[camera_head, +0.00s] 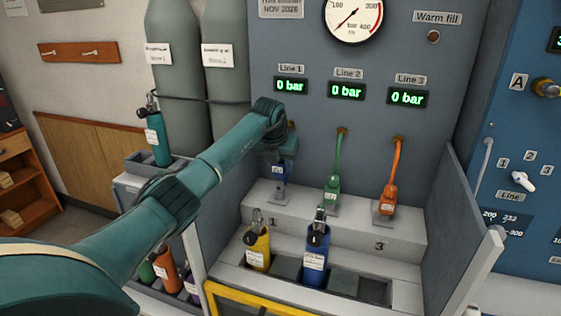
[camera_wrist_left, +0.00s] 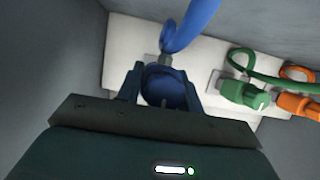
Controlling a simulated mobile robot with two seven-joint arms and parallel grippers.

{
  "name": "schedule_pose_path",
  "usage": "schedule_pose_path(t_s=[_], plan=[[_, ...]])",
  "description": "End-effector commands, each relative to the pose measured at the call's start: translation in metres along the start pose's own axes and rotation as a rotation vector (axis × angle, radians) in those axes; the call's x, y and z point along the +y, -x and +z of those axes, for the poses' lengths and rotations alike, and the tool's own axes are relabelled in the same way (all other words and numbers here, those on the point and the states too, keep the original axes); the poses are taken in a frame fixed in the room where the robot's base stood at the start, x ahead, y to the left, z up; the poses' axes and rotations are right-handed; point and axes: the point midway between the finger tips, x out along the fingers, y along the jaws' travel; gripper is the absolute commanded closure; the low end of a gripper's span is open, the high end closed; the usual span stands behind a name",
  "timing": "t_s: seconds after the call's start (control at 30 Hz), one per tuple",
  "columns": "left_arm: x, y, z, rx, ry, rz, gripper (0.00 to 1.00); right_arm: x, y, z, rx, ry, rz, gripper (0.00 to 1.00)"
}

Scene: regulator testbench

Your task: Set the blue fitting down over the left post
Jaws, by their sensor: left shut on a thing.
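My right gripper is not in view.
A green fitting (camera_head: 332,188) and an orange fitting (camera_head: 387,202) stand to the right on the ledge (camera_head: 360,228). A yellow bottle (camera_head: 258,248) and a blue bottle (camera_head: 317,252) stand in front. Grey panels flank the bench; the right panel (camera_head: 455,240) stands clear of my arm.

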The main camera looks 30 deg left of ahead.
Motion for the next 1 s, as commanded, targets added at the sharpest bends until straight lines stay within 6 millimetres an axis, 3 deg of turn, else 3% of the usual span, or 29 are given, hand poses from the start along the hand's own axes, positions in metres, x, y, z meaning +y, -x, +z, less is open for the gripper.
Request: schedule_pose_path(t_s=[0.23, 0.37, 1.0], plan=[[-0.001, -0.018, -0.007, -0.002, 0.001, -0.002, 0.95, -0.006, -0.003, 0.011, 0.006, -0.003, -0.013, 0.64], [0.000, -0.013, -0.005, -0.003, 0.001, -0.001, 0.95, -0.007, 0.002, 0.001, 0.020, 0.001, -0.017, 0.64], [0.000, -0.013, -0.005, -0.003, 0.001, -0.001, 0.95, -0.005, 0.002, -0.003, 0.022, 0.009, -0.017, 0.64]])
